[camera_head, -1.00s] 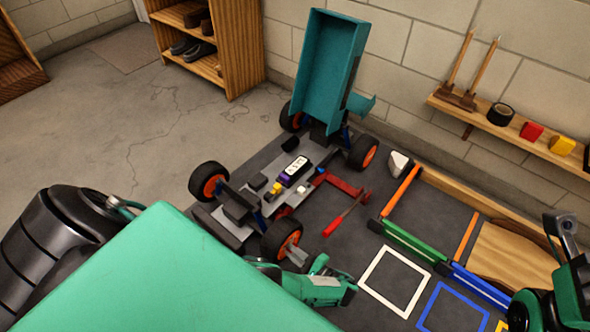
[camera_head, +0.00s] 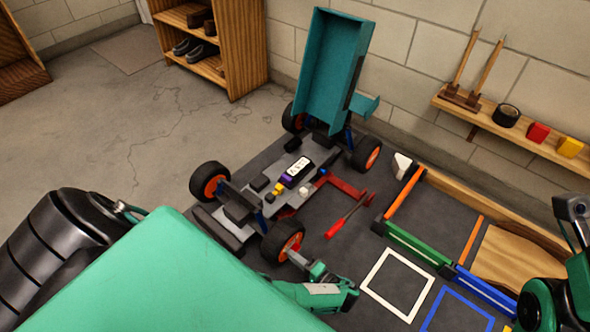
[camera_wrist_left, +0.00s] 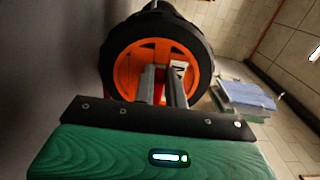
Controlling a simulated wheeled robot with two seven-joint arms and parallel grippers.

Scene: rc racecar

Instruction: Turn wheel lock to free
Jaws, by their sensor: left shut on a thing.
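The RC car (camera_head: 270,195) stands on a dark mat with its teal body shell (camera_head: 332,70) tipped up. Its near front wheel (camera_head: 283,241) has a black tire and an orange hub. My left gripper (camera_head: 295,259) reaches this wheel from the near side. In the left wrist view, its two grey fingers (camera_wrist_left: 162,82) are close together at the middle of the orange hub (camera_wrist_left: 127,72). They are shut on the wheel lock, which they mostly hide. A small white mark and some red show beside the fingers. My right gripper (camera_head: 572,212) is at the right edge, its fingertips unclear.
A red-handled tool (camera_head: 345,218) lies on the mat right of the car. Orange, green and blue bars (camera_head: 418,246) and white and blue outlined squares (camera_head: 397,285) lie farther right. A wall shelf (camera_head: 520,125) holds tape and blocks.

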